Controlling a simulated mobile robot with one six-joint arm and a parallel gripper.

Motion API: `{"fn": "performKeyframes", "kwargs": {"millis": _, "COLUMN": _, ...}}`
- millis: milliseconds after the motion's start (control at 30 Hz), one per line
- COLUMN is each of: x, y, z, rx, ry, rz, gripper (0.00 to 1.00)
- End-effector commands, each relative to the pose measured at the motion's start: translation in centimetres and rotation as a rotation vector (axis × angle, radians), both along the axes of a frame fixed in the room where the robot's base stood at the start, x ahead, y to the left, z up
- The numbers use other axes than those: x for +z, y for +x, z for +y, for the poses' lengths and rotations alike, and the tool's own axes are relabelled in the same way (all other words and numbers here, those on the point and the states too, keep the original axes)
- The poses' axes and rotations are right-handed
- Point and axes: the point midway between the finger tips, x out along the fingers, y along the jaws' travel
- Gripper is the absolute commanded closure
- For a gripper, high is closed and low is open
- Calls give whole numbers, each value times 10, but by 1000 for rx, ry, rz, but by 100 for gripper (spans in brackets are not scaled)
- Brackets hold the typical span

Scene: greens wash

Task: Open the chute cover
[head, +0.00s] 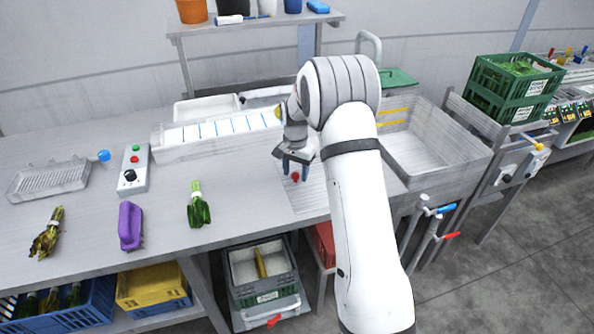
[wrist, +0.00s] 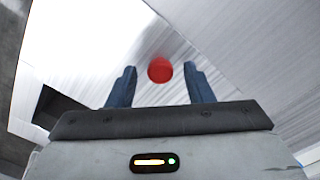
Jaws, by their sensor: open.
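The chute cover (head: 312,199) looks like a flat pale metal panel lying level in the bench top near its front edge, left of the sink. Its red knob (head: 295,177) stands up from it, and the knob also shows in the wrist view (wrist: 160,70). My gripper (head: 295,169) points down over the knob, with its two blue fingers apart. In the wrist view the knob appears between the fingers, with a gap on each side. I cannot tell exactly how far the fingertips are above the panel. My arm hides part of the panel's right side.
The sink (head: 425,150) is to the right. A white divided tray (head: 215,137) lies behind. A green leafy bunch (head: 199,207), a purple object (head: 130,226), a button box (head: 134,168) and a wilted bunch (head: 47,235) lie left. Crates (head: 265,290) stand below.

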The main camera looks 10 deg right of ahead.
Motion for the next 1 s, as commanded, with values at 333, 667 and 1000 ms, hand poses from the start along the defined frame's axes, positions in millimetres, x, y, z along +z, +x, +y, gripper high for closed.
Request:
{"fn": "performKeyframes", "kwargs": {"millis": 333, "x": 37, "y": 1, "z": 0, "rx": 1, "ry": 0, "rz": -5, "gripper": 53}}
{"fn": "performKeyframes", "kwargs": {"millis": 667, "x": 76, "y": 0, "z": 0, "rx": -1, "ry": 0, "rz": 0, "gripper": 53}}
{"fn": "performKeyframes", "kwargs": {"millis": 1000, "x": 78, "y": 0, "z": -1, "rx": -1, "ry": 0, "rz": 0, "gripper": 53}}
